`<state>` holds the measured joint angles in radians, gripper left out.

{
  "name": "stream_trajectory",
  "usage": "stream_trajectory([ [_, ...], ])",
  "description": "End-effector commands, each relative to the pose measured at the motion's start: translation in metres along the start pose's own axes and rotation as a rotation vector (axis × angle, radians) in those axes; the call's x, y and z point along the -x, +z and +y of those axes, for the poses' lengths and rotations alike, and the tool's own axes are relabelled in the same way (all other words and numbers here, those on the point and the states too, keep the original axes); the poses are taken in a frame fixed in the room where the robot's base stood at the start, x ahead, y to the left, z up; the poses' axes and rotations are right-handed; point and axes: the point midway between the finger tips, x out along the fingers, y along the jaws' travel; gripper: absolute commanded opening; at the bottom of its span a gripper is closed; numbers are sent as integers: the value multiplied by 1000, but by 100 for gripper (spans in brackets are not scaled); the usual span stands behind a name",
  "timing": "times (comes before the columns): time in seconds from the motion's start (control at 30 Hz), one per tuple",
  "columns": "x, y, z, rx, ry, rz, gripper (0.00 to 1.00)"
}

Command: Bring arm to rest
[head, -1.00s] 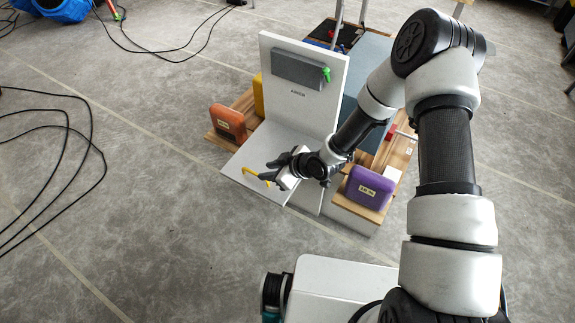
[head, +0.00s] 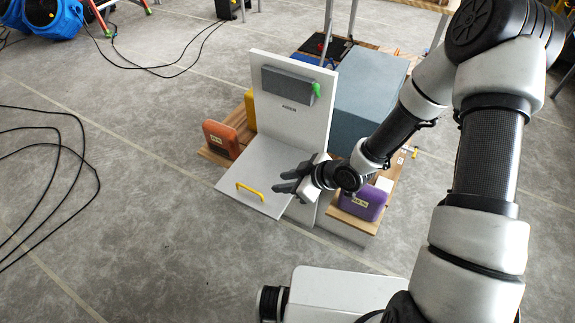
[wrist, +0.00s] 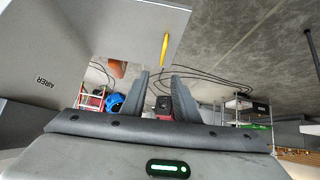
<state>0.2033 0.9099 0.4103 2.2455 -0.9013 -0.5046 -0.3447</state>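My gripper (head: 282,180) is open and empty, its two dark fingers apart. In the head view it is above the right part of a grey lowered panel (head: 225,187), to the right of that panel's yellow handle (head: 250,192). In the wrist view the fingers (wrist: 160,85) show spread with nothing between them. The yellow handle (wrist: 164,50) shows there apart from the fingers. The panel extends from the foot of an upright white board marked AIRER (head: 292,125). My arm is bent and reaches in from the right.
An orange case (head: 221,139) stands left of the board. A purple case (head: 362,200) stands close below my forearm. A large grey-blue box (head: 368,95) is behind the arm. Black cables (head: 50,170) lie on the left floor. The floor in front is mostly clear.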

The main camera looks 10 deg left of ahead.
Motion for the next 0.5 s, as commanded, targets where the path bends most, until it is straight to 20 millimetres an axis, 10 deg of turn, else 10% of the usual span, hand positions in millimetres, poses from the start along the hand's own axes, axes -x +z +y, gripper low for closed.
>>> stream_trajectory([
  [0.27,6,-1,5,2,11,-16,28],
  [0.5,95,-11,69,-34,186,-237,28],
])
